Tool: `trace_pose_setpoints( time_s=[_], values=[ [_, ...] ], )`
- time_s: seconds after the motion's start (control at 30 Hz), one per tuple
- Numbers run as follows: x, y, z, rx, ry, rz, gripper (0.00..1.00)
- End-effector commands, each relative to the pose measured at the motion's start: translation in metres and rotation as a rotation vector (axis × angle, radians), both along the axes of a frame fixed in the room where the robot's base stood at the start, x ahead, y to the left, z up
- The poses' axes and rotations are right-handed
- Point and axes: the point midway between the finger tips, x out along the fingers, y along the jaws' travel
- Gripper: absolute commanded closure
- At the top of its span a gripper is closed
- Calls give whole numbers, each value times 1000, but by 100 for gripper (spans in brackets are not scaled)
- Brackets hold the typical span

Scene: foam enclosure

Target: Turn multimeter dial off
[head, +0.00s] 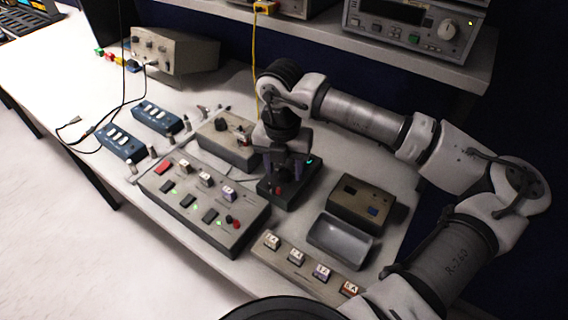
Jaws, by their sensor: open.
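On the shelf at the upper right is a bench instrument (412,24) with a display and a pale round knob (447,29).
A grey button panel (200,222) lies left of the gripper, and a knob box (222,146) stands behind it. An open grey tray (341,240), a tan box (362,203) and a key strip (309,271) lie to the right. Blue switch boxes (120,141) and cables are farther left.

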Motion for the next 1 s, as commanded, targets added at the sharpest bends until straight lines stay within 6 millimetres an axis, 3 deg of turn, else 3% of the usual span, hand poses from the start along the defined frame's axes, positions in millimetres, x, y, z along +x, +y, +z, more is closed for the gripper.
trace_pose_setpoints(
  time_s=[0.33, 0.7, 1.0],
  values=[
    [0, 0, -5, 0, 1, 1, 52],
    [0, 0, -5, 0, 0, 1, 96],
    [0, 0, -8, -2, -2, 50, 96]
  ],
)
